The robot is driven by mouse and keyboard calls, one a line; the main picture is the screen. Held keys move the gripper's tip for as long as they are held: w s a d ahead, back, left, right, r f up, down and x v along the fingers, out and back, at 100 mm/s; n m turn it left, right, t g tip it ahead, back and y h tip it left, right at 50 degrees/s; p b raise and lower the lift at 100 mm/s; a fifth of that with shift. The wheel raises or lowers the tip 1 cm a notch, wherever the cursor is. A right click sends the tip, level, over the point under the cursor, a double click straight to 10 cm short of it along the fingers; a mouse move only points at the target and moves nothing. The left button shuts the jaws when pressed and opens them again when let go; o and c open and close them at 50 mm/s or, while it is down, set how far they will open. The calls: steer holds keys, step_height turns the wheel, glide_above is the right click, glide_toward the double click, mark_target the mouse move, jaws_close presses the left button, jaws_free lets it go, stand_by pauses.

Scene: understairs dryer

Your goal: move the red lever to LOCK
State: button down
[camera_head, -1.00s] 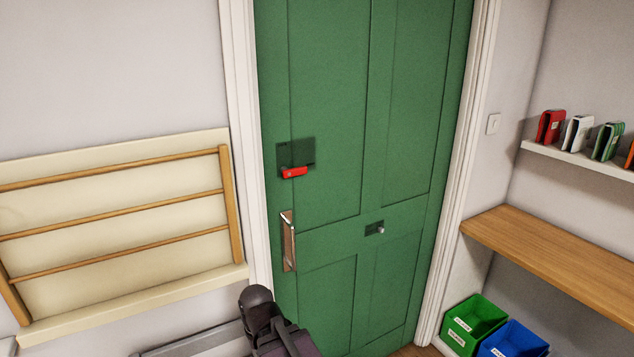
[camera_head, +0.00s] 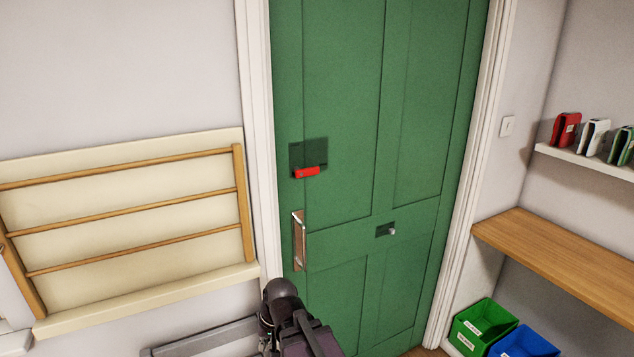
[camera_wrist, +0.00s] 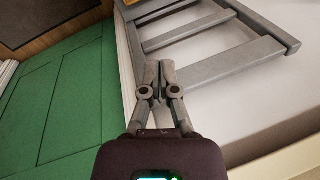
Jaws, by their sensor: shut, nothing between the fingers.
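The red lever (camera_head: 307,172) is on a dark plate (camera_head: 308,152) on the left side of the green door (camera_head: 345,110), above the door's pull handle (camera_head: 299,242). The lever lies roughly horizontal, along the plate's lower edge; any LOCK marking is too small to read. My gripper (camera_wrist: 160,80) shows in the wrist view with its fingers shut and nothing between them. It is clear of the lever, which is not in the wrist view. In the head view my arm shows at the bottom centre, below the lever, and my fingertips cannot be made out.
A small dark plate with a knob (camera_head: 386,230) is lower on the door. A wooden drying rack (camera_head: 125,220) is on the left wall. A grey frame (camera_wrist: 210,40) stands close beyond my gripper. A wooden shelf (camera_head: 560,255) and green and blue bins (camera_head: 483,325) are at right.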

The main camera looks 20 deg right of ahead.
mark_target(306, 170)
steer(key=w+d+r+m+t+y, duration=0.2)
steer(key=w+r+m+t+y, duration=0.1)
steer(key=w+r+m+t, duration=0.25)
steer(key=w+d+r+m+t+y, duration=0.3)
steer(key=w+r+m+t, duration=0.1)
steer(key=w+r+m, duration=0.25)
steer(key=d+r+m+t+h+p, duration=0.1)
steer(key=d+r+m+t+h, duration=0.3)
steer(key=d+m, duration=0.6)
steer(key=w+d+r+m+t+h, duration=0.1)
steer(key=d+r+m+t+h, duration=0.3)
steer(key=d+r+m, duration=0.4)
steer(key=d+m+t, duration=0.1)
steer(key=d+m, duration=0.1)
steer(key=m, duration=0.1)
steer(key=shift+w+d+r+t+p, duration=0.15)
steer(key=shift+w+t+p, duration=0.05)
steer(key=shift+t+p, duration=0.15)
steer(key=shift+w, duration=0.15)
steer(key=p+x, duration=0.1)
steer(key=x, duration=0.2)
steer(key=p+x, duration=0.1)
steer(key=x, duration=0.2)
steer(key=r+p+x, duration=0.1)
steer(key=x, duration=0.3)
steer(key=shift+r+p, duration=0.1)
steer(key=shift+p, duration=0.25)
steer(key=shift+r+p, duration=1.4)
